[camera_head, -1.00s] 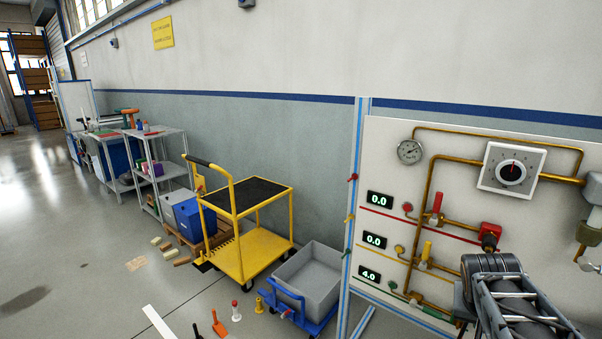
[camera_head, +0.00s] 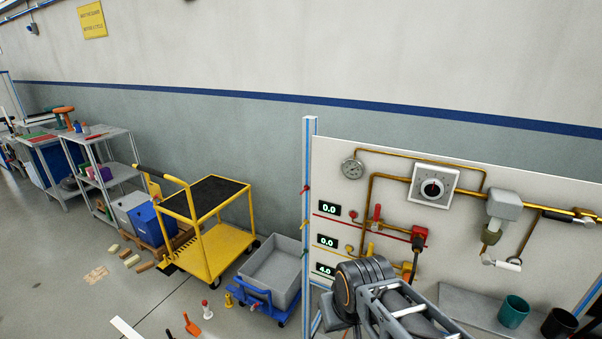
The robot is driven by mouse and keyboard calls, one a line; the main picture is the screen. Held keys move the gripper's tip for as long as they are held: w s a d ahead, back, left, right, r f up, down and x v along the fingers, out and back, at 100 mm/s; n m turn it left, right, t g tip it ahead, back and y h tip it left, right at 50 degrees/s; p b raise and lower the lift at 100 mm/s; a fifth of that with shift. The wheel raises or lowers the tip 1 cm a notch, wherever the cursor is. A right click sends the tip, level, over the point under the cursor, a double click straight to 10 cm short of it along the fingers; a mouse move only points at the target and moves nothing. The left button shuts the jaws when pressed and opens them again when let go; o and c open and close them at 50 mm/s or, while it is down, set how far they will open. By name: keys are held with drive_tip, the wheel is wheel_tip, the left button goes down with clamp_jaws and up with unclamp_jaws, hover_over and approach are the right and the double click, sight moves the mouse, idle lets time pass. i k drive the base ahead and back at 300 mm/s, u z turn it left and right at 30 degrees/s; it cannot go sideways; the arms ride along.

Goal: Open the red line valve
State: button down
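The red line valve has an upright red handle (camera_head: 377,212) on a brass pipe of the white panel (camera_head: 480,172). A red fitting (camera_head: 419,235) sits to its right on the same line. The display beside the red line (camera_head: 328,208) reads 0.0. A yellow valve handle (camera_head: 370,249) stands just below. My arm's dark joint and grey link cover the panel's lower middle, below the red handle. The fingers of my gripper cannot be made out, and the green line's valve is hidden.
Two more displays read 0.0 (camera_head: 327,241) and 4.0 (camera_head: 325,269). A dial (camera_head: 433,188) and a gauge (camera_head: 352,168) sit above. Green (camera_head: 513,311) and black (camera_head: 559,324) cups stand at lower right. A grey bin (camera_head: 276,276) and yellow cart (camera_head: 219,249) stand left.

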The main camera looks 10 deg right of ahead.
sight(376, 216)
drive_tip(key=u, duration=0.55)
drive_tip(key=k, duration=1.3)
drive_tip(key=z, duration=0.15)
drive_tip(key=i, duration=1.8)
drive_tip(key=u, duration=0.65)
